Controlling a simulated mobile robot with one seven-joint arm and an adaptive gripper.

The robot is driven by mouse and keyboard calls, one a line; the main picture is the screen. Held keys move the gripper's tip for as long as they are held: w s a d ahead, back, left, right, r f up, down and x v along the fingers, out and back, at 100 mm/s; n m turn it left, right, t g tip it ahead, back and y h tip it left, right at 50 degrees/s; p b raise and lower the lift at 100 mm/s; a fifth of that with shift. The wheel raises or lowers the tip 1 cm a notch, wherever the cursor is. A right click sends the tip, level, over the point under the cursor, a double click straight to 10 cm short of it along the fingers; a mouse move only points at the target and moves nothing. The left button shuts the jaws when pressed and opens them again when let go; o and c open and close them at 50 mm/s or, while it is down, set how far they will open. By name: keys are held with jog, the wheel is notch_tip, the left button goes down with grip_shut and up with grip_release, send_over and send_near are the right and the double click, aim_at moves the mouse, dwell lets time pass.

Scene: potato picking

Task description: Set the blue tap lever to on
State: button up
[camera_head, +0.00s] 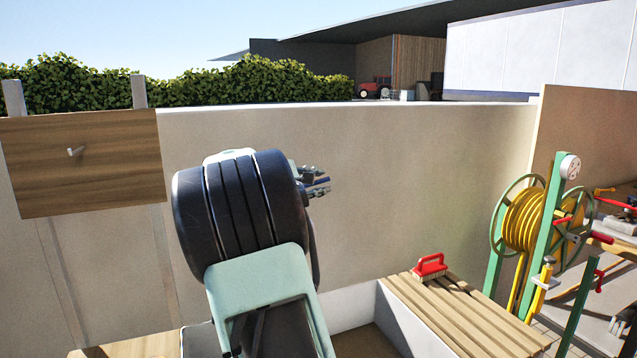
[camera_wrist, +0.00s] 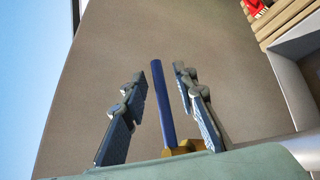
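The blue tap lever (camera_wrist: 163,105) is a straight blue bar in the wrist view. It rises from a brass-coloured tap body (camera_wrist: 184,148) low in the picture. My gripper (camera_wrist: 158,73) is open, with one finger on each side of the lever in this view. The lever looks closer to the right finger; I cannot tell whether they touch. In the head view my gripper (camera_head: 318,182) points right in front of the pale wall, mostly hidden by my dark wrist. I cannot clearly make out the lever or tap there.
A slatted wooden bench (camera_head: 455,310) carries a red brush (camera_head: 429,267) at lower right. A yellow hose on a green reel (camera_head: 530,220) stands further right. A wooden board (camera_head: 80,165) is at left. The pale wall (camera_head: 400,190) runs behind my arm.

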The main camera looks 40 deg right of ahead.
grip_shut()
